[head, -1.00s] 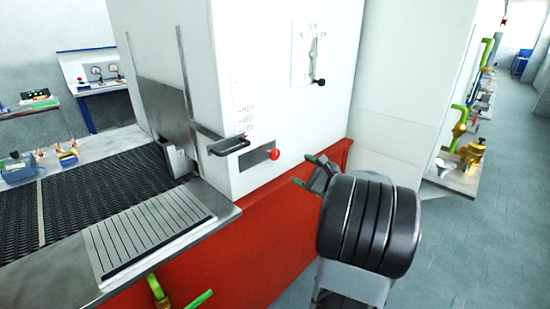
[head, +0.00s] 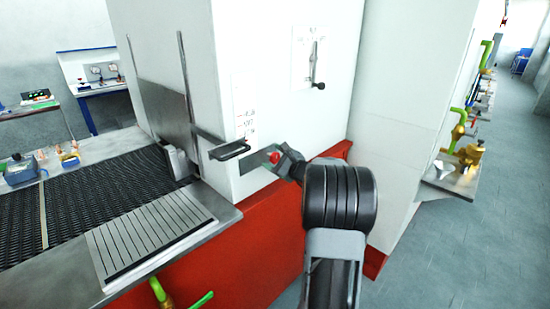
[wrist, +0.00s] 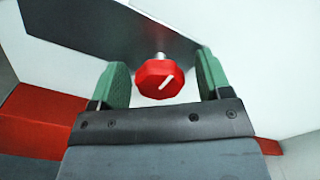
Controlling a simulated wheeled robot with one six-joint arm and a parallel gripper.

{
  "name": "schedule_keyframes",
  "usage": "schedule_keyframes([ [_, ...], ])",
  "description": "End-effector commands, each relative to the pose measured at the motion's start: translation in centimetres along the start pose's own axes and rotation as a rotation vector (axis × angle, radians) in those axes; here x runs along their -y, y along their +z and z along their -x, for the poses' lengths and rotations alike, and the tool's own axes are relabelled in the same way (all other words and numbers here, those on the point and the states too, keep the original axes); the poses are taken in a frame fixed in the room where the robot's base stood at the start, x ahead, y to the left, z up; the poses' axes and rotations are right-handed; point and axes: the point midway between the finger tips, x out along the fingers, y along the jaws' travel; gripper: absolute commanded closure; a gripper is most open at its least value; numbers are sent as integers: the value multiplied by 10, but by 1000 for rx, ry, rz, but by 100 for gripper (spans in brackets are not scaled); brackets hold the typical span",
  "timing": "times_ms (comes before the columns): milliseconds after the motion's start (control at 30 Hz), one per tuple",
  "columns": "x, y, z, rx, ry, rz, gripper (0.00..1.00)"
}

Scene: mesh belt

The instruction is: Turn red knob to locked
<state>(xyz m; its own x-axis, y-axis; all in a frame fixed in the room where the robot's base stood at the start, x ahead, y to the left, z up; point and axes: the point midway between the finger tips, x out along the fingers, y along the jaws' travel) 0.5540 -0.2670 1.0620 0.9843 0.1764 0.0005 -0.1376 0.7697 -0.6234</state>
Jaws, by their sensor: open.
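The red knob (wrist: 157,78) has a white pointer line and sticks out on a short metal shaft from a grey plate (wrist: 110,30) on the white machine. The line slants up to the right in the wrist view. My gripper (wrist: 162,82) is open, with one green finger pad on each side of the knob and a gap at each side. In the head view the knob (head: 273,157) shows just beyond my gripper (head: 283,160), partly covered by it. I cannot read any locked mark near the knob.
A dark handle (head: 230,150) juts from the machine just left of the knob. A small lever (head: 318,85) sits on a panel above. The mesh belt (head: 100,205) runs at the left, and grey floor (head: 440,260) is free at the right.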

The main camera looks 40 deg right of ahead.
Motion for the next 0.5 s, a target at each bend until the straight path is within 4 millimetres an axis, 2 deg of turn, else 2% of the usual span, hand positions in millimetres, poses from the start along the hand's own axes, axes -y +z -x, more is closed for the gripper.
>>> schedule_keyframes([
  [300,0,0,-2,0,1,0,30],
  [500,0,0,-1,0,1,0,49],
])
